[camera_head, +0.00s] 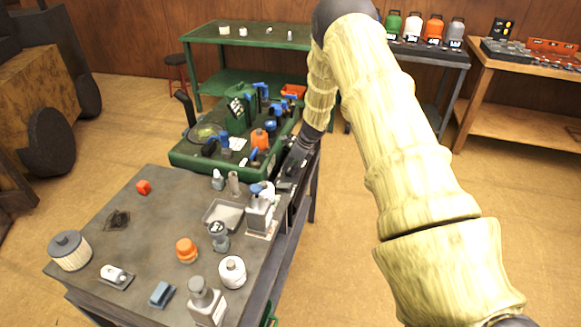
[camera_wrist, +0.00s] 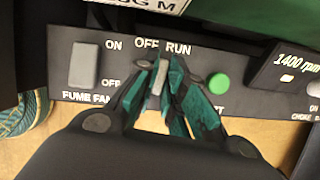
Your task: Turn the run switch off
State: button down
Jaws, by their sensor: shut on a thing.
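In the wrist view, a dark control panel carries the run switch, a small grey lever (camera_wrist: 158,80) below the words OFF and RUN. My gripper (camera_wrist: 162,88) has its teal fingertips on either side of this lever and is shut on it. The fingers hide the lever's base, and I cannot tell which label it points to.
On the panel, a grey fume fan rocker (camera_wrist: 84,64) is left of my gripper, and a green button (camera_wrist: 218,83) is close on the right. A 1400 rpm display (camera_wrist: 296,64) stands further right. A grey table (camera_head: 150,225) with several parts is in front of the mower.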

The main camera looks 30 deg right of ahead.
jog(key=n+g+y, duration=0.1)
jog(key=n, duration=0.3)
jog(key=shift+w+d+b, duration=0.1)
jog(key=shift+d+b, duration=0.1)
jog(key=shift+b, duration=0.1)
jog(key=shift+n+g+y+b, duration=0.35)
jog(key=shift+n+g, duration=0.25)
jog(key=shift+n, duration=1.1)
jog(key=c, duration=1.5)
grip_release()
jog(key=v, duration=1.2)
jog(key=shift+w+a, duration=0.1)
